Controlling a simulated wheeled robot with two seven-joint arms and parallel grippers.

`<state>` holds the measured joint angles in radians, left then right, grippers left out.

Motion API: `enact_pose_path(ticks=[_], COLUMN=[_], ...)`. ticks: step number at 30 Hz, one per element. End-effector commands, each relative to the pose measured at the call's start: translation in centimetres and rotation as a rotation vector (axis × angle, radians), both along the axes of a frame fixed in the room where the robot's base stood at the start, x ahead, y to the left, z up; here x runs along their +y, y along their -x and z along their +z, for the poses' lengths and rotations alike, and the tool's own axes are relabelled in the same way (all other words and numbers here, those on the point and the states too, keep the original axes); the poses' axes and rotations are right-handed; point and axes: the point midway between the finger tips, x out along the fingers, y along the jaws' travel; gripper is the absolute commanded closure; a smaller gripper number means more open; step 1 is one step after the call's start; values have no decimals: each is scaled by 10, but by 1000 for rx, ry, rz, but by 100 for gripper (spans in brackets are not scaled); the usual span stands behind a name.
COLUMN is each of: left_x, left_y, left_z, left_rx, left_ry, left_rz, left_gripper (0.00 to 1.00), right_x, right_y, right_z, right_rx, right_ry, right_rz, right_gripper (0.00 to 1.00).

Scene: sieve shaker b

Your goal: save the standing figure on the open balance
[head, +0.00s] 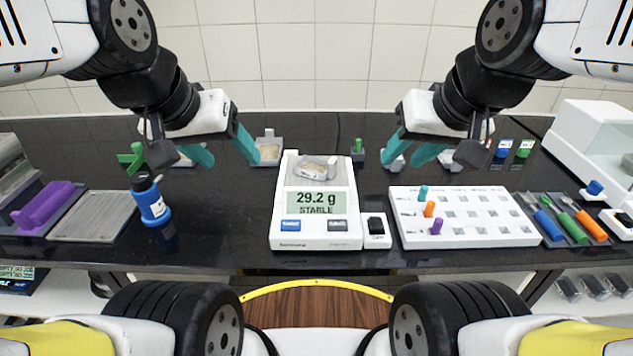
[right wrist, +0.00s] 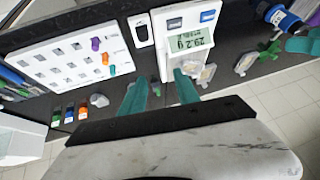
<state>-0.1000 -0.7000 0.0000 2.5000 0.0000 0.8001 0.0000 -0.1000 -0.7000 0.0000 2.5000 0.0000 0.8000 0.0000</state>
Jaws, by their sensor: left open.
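The open balance (head: 317,241) stands at the middle of the black bench. Its display (head: 316,201) reads 29.2 g with STABLE below. A small dish with pale material (head: 316,168) is on its pan. A blue key (head: 290,225) and a greyer key (head: 337,225) sit below the display. A small box with a black top (head: 376,227) stands beside the balance at right. My left gripper (head: 221,150) is open and empty, behind and left of the balance. My right gripper (head: 411,152) is open and empty, behind and right of it; its spread fingers show in the right wrist view (right wrist: 160,92).
A white peg board (head: 464,230) with three coloured pegs stands right of the balance. A blue bottle (head: 151,200), a grey tray (head: 92,215) and a purple-handled item (head: 46,205) are at left. Coloured-handled tools (head: 568,219) lie at right. Small dishes stand behind.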

Motion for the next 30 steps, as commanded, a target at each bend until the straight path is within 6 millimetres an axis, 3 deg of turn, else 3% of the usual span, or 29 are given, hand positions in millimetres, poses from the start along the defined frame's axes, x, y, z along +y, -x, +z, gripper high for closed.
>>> enact_pose_path(ticks=[6, 12, 30], left_x=[0, 0, 0], left_y=[0, 0, 0], left_z=[0, 0, 0], left_rx=[0, 0, 0], left_ry=[0, 0, 0], left_rz=[0, 0, 0], left_gripper=[35, 35, 35], right_x=[0, 0, 0], right_y=[0, 0, 0], right_z=[0, 0, 0], right_rx=[0, 0, 0], right_ry=[0, 0, 0], right_rz=[0, 0, 0], right_gripper=[64, 100, 100])
